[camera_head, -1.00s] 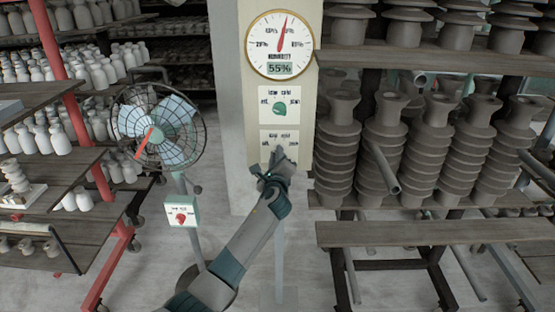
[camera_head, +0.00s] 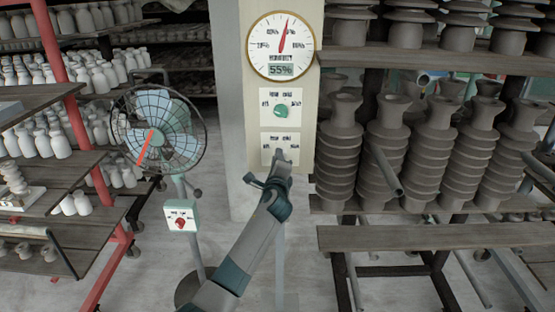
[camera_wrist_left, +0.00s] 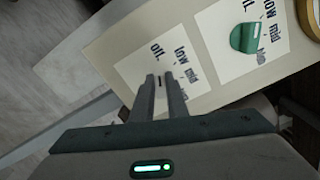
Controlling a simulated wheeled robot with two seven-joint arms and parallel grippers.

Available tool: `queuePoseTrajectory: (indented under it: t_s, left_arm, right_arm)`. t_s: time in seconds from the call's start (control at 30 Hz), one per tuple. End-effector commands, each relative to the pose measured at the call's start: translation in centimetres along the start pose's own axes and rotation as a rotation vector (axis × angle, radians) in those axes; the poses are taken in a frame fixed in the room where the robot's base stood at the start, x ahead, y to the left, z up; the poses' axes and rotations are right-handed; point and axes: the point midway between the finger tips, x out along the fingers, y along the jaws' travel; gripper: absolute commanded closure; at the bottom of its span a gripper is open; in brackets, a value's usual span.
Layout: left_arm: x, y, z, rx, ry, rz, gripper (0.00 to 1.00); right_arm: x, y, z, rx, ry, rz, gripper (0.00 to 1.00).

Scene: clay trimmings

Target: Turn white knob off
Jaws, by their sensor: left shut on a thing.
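The white knob (camera_wrist_left: 160,81) is on the lower white plate (camera_head: 270,138) of the cream post, marked off, low, mid and a partly hidden word. The knob is almost lost between my fingers; only a small dark mark shows there, so I cannot read its setting. My left gripper (camera_head: 281,154) reaches up to this plate from below. In the left wrist view its two fingers (camera_wrist_left: 160,90) stand close together, one on each side of the knob, shut on it. My right gripper is out of view.
Above is a plate with a green knob (camera_head: 281,111), then a round humidity dial (camera_head: 280,45) reading 55%. A caged fan (camera_head: 158,130) with a red-knob box (camera_head: 181,215) stands left. Shelves of grey ribbed pieces (camera_head: 428,150) are close on the right.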

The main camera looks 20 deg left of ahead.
Motion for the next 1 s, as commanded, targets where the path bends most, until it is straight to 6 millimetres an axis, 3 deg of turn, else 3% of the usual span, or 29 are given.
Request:
queuePoseTrajectory:
  t_s: [0.03,0.1,0.57,0.77,1.0]
  left_arm:
    - [0.0,0.0,0.0,-0.002,0.000,0.001,0.80]
    - [0.0,0.0,0.0,-0.002,0.000,0.001,0.68]
    - [-0.4,0.1,0.0,0.001,-0.001,0.000,0.68]
    - [-2.0,0.1,0.0,-0.001,-0.001,-0.001,0.68]
    - [-5.5,0.2,0.0,0.000,0.000,-0.001,0.68]
  right_arm:
    - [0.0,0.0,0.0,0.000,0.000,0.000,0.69]
    - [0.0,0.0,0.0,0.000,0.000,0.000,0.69]
    - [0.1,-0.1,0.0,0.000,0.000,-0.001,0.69]
    - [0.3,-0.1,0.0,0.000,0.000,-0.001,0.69]
    - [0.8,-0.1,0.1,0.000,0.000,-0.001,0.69]
